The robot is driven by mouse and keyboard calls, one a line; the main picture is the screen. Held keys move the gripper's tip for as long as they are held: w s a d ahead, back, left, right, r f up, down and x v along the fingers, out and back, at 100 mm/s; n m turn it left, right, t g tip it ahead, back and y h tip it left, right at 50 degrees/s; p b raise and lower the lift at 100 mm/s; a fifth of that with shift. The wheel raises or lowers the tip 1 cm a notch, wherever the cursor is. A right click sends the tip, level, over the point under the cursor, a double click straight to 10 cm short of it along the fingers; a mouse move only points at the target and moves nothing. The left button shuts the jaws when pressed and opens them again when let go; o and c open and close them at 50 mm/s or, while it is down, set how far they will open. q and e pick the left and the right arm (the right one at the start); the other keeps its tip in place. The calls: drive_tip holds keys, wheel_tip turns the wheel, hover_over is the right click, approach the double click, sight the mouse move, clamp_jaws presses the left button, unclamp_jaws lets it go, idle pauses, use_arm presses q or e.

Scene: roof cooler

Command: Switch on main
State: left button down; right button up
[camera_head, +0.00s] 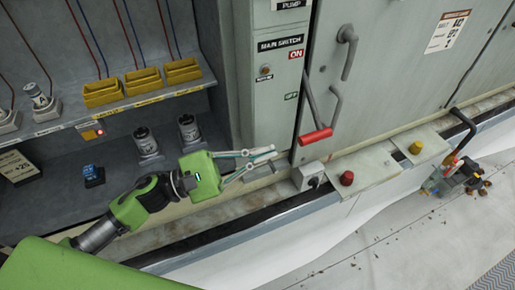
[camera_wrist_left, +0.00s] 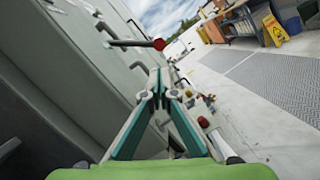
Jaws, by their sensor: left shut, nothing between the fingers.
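The main switch is a grey lever with a red handle (camera_head: 316,136) on the side of the grey switch cabinet (camera_head: 275,110). The lever hangs down, its handle lower than the OFF label (camera_head: 291,96). The red ON label (camera_head: 296,53) is higher up, under the "MAIN SWITCH" plate (camera_head: 280,44). My left gripper (camera_head: 262,157) is shut and empty, to the left of the red handle and slightly lower, apart from it. In the left wrist view the red handle (camera_wrist_left: 158,44) shows beyond my closed fingertips (camera_wrist_left: 161,78). My right gripper is not in view.
A ledge right of the gripper carries a red button (camera_head: 347,178) and a yellow button (camera_head: 416,147). A grey door handle (camera_head: 347,50) projects above the lever. Shelves with yellow bins (camera_head: 183,71) stand at left. The floor (camera_head: 400,235) in front looks mostly open.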

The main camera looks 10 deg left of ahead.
use_arm(q)
drive_tip(key=p+x, duration=0.2)
drive_tip(key=x, duration=0.4)
drive_tip(key=shift+d+p, duration=0.15)
drive_tip(key=shift+p, duration=0.15)
